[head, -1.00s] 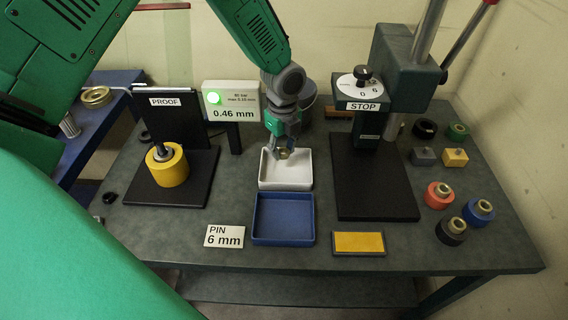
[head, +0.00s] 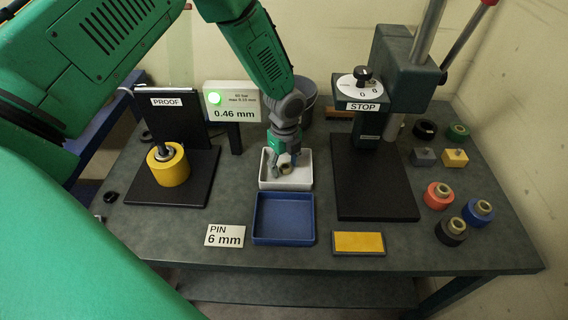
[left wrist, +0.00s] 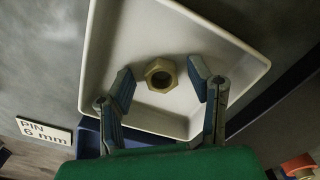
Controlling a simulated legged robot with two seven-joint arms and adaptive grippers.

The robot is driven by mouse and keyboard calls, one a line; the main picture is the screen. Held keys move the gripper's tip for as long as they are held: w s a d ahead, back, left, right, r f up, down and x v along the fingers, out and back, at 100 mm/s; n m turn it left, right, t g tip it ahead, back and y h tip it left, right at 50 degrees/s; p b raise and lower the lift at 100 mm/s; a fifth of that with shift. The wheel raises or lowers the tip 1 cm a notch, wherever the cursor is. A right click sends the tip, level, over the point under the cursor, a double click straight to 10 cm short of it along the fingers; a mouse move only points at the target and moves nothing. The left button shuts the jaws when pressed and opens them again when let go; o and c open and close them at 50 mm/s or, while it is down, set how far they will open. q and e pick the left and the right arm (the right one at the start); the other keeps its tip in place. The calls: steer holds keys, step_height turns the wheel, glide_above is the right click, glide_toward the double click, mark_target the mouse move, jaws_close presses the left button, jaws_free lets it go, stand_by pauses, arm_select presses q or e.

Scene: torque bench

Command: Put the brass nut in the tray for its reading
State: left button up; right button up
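The brass nut (head: 285,169) is inside the white tray (head: 300,184), over its floor; I cannot tell surely whether it touches the floor. In the left wrist view the nut (left wrist: 161,75) shows its hole face-on, inside the white tray (left wrist: 215,40). My left gripper (head: 285,164) is low in the white tray. In the left wrist view its fingers (left wrist: 161,84) stand apart, one on each side of the nut, with a gap on both sides. My right gripper is not in view.
A blue tray (head: 284,239) stands just in front. The PROOF stand holds a yellow cylinder (head: 171,170) at left. The STOP press (head: 368,130) stands close at right. A display (head: 231,103) reads 0.46 mm. Several coloured ringed pieces lie at far right.

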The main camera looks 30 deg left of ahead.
arm_select(q)
steer(key=shift+d+r, duration=0.2)
steer(key=shift+d, duration=0.15)
step_height(320, 180, up, 12)
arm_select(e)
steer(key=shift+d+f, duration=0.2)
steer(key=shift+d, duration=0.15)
arm_select(q)
steer(key=shift+f, duration=0.1)
steer(key=shift+a, duration=0.15)
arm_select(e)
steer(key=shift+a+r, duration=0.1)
